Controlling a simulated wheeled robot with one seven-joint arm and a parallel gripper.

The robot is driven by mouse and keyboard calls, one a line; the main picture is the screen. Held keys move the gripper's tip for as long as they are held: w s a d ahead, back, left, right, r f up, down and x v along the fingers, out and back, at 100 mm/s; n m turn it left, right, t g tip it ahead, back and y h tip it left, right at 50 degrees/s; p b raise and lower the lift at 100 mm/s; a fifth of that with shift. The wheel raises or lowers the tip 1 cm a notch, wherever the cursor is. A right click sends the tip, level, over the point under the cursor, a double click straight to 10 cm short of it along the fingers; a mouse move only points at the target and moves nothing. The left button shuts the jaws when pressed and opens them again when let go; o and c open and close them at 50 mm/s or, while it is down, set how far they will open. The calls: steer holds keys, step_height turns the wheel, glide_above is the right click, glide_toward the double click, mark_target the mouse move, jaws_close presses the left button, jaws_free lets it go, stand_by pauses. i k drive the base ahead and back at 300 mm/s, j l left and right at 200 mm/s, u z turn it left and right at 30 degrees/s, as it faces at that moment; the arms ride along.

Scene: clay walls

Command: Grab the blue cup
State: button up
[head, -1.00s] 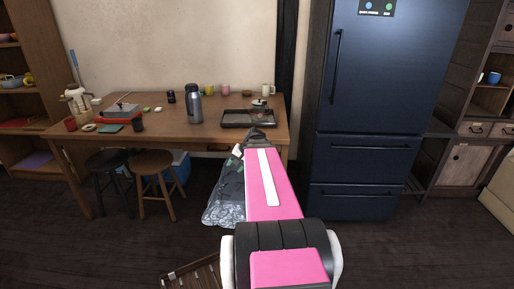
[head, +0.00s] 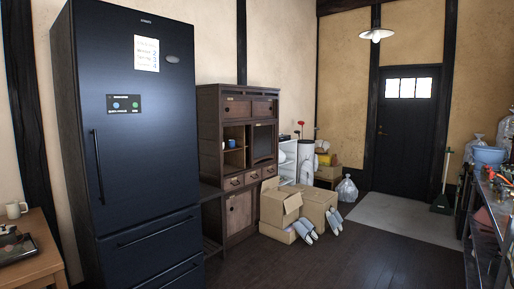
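A small blue cup (head: 231,143) stands in the open left compartment of the dark wooden cabinet (head: 211,150), right of the refrigerator in the head view. It is some way off from me. My gripper and arm do not show in the head view now, so I cannot see whether the gripper is open or shut.
A tall dark refrigerator (head: 150,190) stands at the left, close to me. Cardboard boxes (head: 280,203) and grey slippers (head: 304,231) lie on the floor before the cabinet. A cluttered metal shelf (head: 486,232) is at the right. The middle floor (head: 360,262) is clear.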

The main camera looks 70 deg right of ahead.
mark_target(231, 143)
steer(key=l+z, duration=0.35)
steer(key=z, duration=0.15)
steer(key=i+l+z, duration=0.15)
steer(key=l+z, duration=0.15)
steer(key=z, duration=0.15)
steer(key=i+l+z, duration=0.2)
steer(key=z, duration=0.3)
steer(key=i+l+z, duration=0.25)
steer(key=z, duration=0.15)
steer(key=i+l+z, duration=0.2)
steer(key=z, duration=0.15)
steer(key=i+l+z, duration=0.1)
steer(key=i+z, duration=0.3)
steer(key=k, duration=0.1)
